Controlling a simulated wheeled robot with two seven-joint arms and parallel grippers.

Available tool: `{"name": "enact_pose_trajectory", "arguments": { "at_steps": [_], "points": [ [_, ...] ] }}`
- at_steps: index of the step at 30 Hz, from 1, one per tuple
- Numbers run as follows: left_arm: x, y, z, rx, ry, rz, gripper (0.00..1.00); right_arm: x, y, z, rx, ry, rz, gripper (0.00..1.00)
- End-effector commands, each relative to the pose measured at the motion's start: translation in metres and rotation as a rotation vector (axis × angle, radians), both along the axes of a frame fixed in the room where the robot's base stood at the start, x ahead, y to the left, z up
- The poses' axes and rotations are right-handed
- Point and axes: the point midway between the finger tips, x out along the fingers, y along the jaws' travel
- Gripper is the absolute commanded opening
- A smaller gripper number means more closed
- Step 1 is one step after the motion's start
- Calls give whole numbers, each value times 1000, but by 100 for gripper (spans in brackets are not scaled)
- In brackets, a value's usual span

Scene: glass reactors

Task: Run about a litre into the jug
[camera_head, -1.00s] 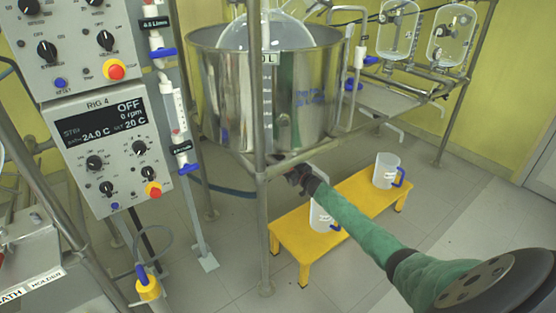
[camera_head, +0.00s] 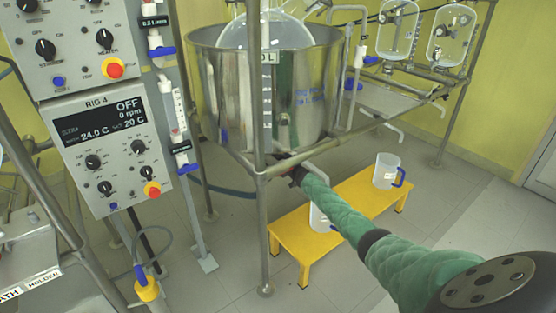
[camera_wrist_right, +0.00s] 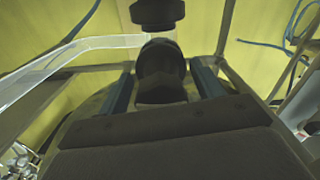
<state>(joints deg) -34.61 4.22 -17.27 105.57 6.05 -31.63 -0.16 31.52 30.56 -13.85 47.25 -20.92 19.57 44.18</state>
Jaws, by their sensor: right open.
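A white jug (camera_head: 319,219) stands on the yellow bench (camera_head: 287,232), partly hidden behind my right arm. A second white jug with a blue handle (camera_head: 385,168) stands farther back on the bench. The large steel vessel (camera_head: 312,92) holds a glass reactor (camera_head: 272,30). My right gripper (camera_head: 288,168) is under the vessel, close to a frame bar, and its tips are hard to make out there. In the right wrist view its open fingers lie either side of a dark rounded part (camera_wrist_right: 161,72). I cannot tell whether they touch it. My left gripper is out of view.
A frame post (camera_head: 262,220) stands just left of my right gripper. The RIG 4 control box (camera_head: 110,150) reads OFF. A clear tube (camera_wrist_right: 75,50) crosses the right wrist view at left. The floor right of the bench is clear.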

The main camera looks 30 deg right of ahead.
Motion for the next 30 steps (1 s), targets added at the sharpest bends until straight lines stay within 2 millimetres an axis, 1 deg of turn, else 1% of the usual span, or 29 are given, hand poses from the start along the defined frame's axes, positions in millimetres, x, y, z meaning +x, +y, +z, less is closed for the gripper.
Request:
{"name": "enact_pose_trajectory", "arguments": {
  "at_steps": [3,4,8,9,10,11,17,22,26,30],
  "points": [
    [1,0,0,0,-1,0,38,0,0,0,0,0,0,67],
    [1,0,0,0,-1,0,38,0,0,0,0,0,0,65],
    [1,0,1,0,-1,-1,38,0,0,0,0,0,0,39],
    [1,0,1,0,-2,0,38,0,0,0,0,-1,0,31],
    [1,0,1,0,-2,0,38,0,0,0,0,-1,0,26],
    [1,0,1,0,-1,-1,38,0,0,0,0,-1,0,22],
    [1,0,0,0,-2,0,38,0,0,0,-9,-2,0,22],
    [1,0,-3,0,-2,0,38,0,0,-1,-58,-5,1,22],
    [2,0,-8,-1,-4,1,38,0,0,-1,-131,-12,1,22],
    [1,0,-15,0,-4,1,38,0,0,-2,-242,-21,2,22]
  ]
}}
